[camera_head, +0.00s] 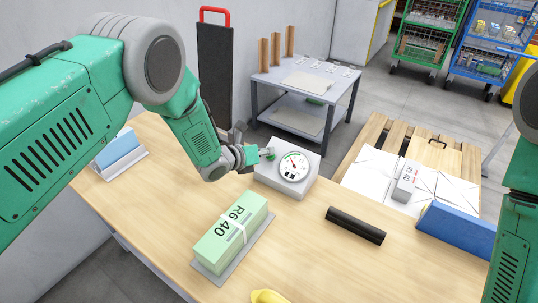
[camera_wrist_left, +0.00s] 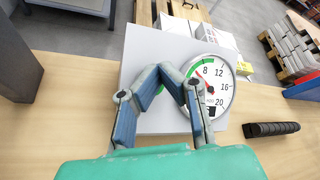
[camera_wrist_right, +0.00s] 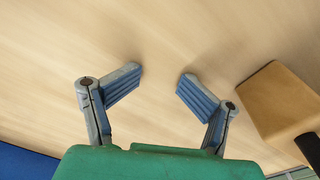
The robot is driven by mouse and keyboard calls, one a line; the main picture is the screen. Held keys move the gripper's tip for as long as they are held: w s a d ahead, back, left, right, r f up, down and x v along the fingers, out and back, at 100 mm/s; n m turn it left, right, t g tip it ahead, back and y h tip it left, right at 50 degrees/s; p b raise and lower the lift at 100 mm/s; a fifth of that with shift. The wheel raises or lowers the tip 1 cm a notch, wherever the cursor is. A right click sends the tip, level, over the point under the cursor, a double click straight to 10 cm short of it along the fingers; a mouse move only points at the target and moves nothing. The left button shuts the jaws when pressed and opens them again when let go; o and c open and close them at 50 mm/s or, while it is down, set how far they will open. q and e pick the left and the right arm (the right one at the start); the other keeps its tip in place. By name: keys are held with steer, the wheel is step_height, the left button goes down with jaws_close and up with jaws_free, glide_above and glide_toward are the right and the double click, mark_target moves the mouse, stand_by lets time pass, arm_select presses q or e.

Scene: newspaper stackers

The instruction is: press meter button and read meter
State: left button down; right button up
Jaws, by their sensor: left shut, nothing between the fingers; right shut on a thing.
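The meter (camera_head: 285,183) is a light grey box on the table with a round white dial (camera_head: 293,167), also in the left wrist view (camera_wrist_left: 211,86). The dial shows 8, 12, 16 and 20, a green arc and a red needle pointing up-left, near the 8. A small green button (camera_head: 270,154) is on the box left of the dial. My left gripper (camera_head: 262,154) is shut and empty, its tips at the button; I cannot tell whether they touch it. My right gripper (camera_wrist_right: 159,80) has its fingers apart over bare table, nothing visible between them.
A green block marked R6 40 (camera_head: 232,228) lies in front of the meter. A black cylinder (camera_head: 356,226) lies to its right, near a blue block (camera_head: 456,231). A yellow object (camera_head: 268,297) is at the front edge. A tan block (camera_wrist_right: 283,105) lies beside my right gripper.

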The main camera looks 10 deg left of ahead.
arm_select(q)
steer(key=shift+s, duration=0.1)
steer(key=shift+s+r+p, duration=0.3)
steer(key=shift+r+p, duration=0.5)
steer(key=shift+p, duration=0.1)
arm_select(e)
steer(key=shift+d+r, duration=0.1)
steer(key=shift+r, duration=0.65)
arm_select(q)
steer(key=shift+a, duration=0.1)
arm_select(e)
step_height(320, 180, up, 4)
steer(key=p, duration=0.4)
steer(key=shift+r, duration=0.15)
arm_select(q)
steer(key=r, duration=0.1)
steer(key=s+r, duration=0.1)
steer(key=r, duration=0.1)
steer(key=s+a+r, duration=0.1)
steer(key=shift+s+r, duration=0.15)
steer(key=shift+s, duration=0.05)
